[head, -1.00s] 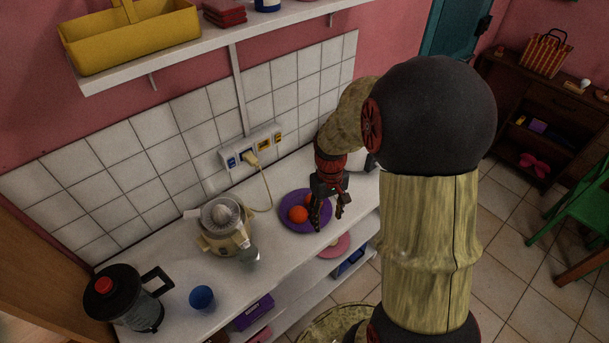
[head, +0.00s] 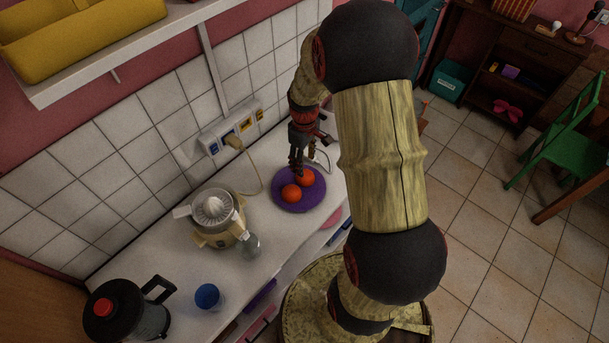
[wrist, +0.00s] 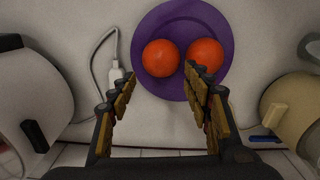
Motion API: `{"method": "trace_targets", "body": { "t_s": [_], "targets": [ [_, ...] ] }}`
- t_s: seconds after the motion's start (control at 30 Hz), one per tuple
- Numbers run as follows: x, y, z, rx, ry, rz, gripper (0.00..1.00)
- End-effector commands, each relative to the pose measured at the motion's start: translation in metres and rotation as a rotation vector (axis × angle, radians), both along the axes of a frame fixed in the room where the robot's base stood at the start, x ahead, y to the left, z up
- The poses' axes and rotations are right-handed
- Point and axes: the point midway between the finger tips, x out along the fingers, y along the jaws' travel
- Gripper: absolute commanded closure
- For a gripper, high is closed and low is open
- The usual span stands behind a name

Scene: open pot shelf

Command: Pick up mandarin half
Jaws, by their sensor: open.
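Two round orange mandarin halves lie on a purple plate (head: 313,203) on the white counter. In the head view, one half (head: 291,193) is nearer the juicer and the other (head: 306,178) is farther back. My gripper (head: 308,164) is above the plate's far side, fingers down, open and empty. In the wrist view the left half (wrist: 160,58) and right half (wrist: 206,53) sit side by side on the plate (wrist: 185,17). The right finger of my gripper (wrist: 158,82) overlaps the right half's lower edge in the picture. I cannot tell whether it touches.
A citrus juicer (head: 215,212) with a glass (head: 249,245) stands left of the plate. A blue cup (head: 208,296) and a black jug (head: 120,310) are farther left. A socket strip (head: 232,130) with a cord is on the tiled wall. A shelf holds a yellow caddy (head: 75,45).

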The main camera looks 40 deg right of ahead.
Motion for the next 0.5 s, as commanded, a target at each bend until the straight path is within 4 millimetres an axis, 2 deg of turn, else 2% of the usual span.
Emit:
{"method": "trace_targets", "body": {
  "t_s": [0.1,0.27,0.5],
  "targets": [
    [-0.001,0.000,-0.014,0.001,0.002,-0.001,0.51],
    [-0.002,0.001,-0.025,0.000,0.002,-0.001,0.51],
    [-0.005,0.001,-0.059,0.001,0.002,-0.001,0.51]
  ]
}}
